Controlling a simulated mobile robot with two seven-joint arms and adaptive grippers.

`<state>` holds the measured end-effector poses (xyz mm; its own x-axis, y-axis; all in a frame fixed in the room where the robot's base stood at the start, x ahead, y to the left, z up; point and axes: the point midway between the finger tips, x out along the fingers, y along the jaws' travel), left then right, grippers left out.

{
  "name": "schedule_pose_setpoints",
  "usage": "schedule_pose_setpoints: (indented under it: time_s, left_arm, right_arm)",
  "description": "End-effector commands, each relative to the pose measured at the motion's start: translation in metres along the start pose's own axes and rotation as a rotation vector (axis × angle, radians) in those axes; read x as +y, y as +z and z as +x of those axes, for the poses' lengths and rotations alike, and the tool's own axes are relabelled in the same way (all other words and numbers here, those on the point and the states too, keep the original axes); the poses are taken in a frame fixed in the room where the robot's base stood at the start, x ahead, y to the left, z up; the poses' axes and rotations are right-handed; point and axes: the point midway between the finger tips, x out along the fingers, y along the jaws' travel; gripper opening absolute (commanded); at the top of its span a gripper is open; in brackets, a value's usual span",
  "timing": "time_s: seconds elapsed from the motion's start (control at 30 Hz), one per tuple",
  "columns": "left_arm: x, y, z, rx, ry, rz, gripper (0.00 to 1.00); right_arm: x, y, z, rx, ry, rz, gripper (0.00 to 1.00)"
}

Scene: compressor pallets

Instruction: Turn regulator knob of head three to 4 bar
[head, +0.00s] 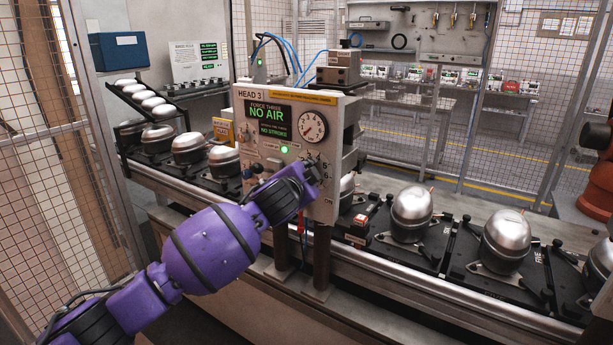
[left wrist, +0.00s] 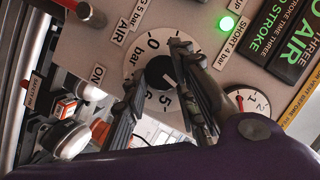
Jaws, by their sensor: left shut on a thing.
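The head three panel (head: 290,104) is a pale box labelled HEAD 3, with a display reading NO AIR and NO STROKE. My left gripper (head: 312,172) is at its lower right and hides the regulator knob in the head view. In the left wrist view, the dark round knob (left wrist: 160,72) sits on a white scale with 0, 5, 6 and bar visible. The fingers of my left gripper (left wrist: 158,64) are on either side of the knob, shut on it. Its exact setting is unclear, partly covered by the fingers. The panel's round gauge (head: 312,126) has a red needle pointing lower left. My right gripper is not in view.
A green lamp (head: 284,149) is lit on the panel. Silver compressors (head: 412,212) stand on black pallets along the conveyor. Wire mesh fencing (head: 400,120) stands behind.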

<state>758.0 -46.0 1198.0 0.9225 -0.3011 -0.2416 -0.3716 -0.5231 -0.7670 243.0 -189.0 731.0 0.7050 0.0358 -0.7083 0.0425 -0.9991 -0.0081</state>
Motion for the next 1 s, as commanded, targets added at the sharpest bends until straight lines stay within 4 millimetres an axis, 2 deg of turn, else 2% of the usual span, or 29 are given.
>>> schedule_pose_setpoints:
  time_s: [0.03,0.3,0.8,0.83,0.93,1.0]
  left_arm:
    - [0.0048,-0.0033,-0.0004,0.008,-0.002,0.020,0.00]
    - [0.0069,-0.0009,0.0003,0.005,-0.032,0.098,0.00]
    - [0.0101,0.0024,0.0012,0.000,-0.034,0.113,0.00]
    - [0.0103,0.0025,0.0013,0.000,-0.034,0.113,0.27]
    - [0.0103,0.0031,0.0014,-0.001,-0.033,0.112,0.40]
    - [0.0094,0.0031,0.0014,-0.001,-0.035,0.112,0.40]
  right_arm:
    - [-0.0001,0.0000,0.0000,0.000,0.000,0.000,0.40]
    - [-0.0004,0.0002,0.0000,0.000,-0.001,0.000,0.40]
    - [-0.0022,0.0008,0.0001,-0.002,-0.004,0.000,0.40]
    - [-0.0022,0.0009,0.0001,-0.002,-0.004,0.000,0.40]
    - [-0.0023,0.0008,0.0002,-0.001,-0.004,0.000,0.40]
    - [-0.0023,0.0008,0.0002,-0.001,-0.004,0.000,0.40]
